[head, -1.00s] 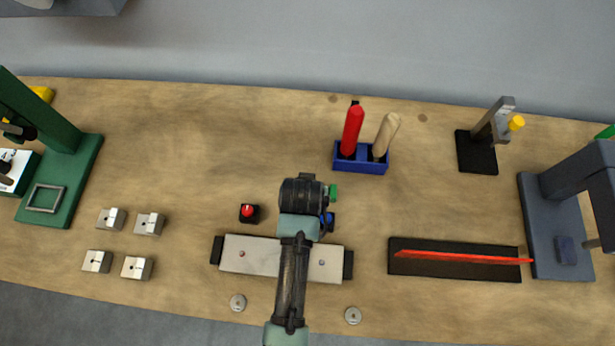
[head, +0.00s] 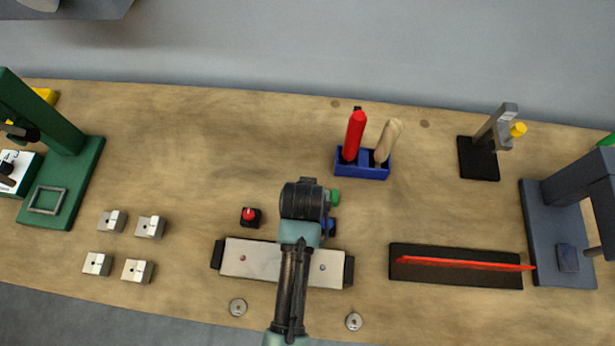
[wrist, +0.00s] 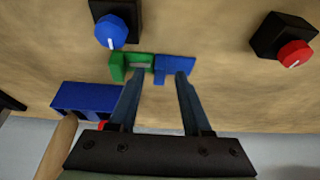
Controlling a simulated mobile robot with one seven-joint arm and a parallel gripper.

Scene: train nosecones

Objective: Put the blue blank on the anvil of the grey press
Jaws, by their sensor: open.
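The blue blank (wrist: 176,66) lies on the table in the wrist view, side by side with a green piece (wrist: 131,65). My gripper (wrist: 160,73) is open and empty, its left fingertip near the green piece and its right fingertip over the blue blank. Contact cannot be told. In the head view my gripper hides the blue blank; the green piece (head: 334,197) shows beside it. The grey press (head: 543,215) stands at the far right, with a small dark anvil block (head: 568,258) on its base.
A blue-knobbed box (wrist: 111,32) and a red-knobbed box (wrist: 295,53) stand nearby. A blue holder (head: 362,171) with two upright handles stands behind. A dark tray (head: 455,275) with a red strip lies before the grey press. A green press (head: 70,170) stands left.

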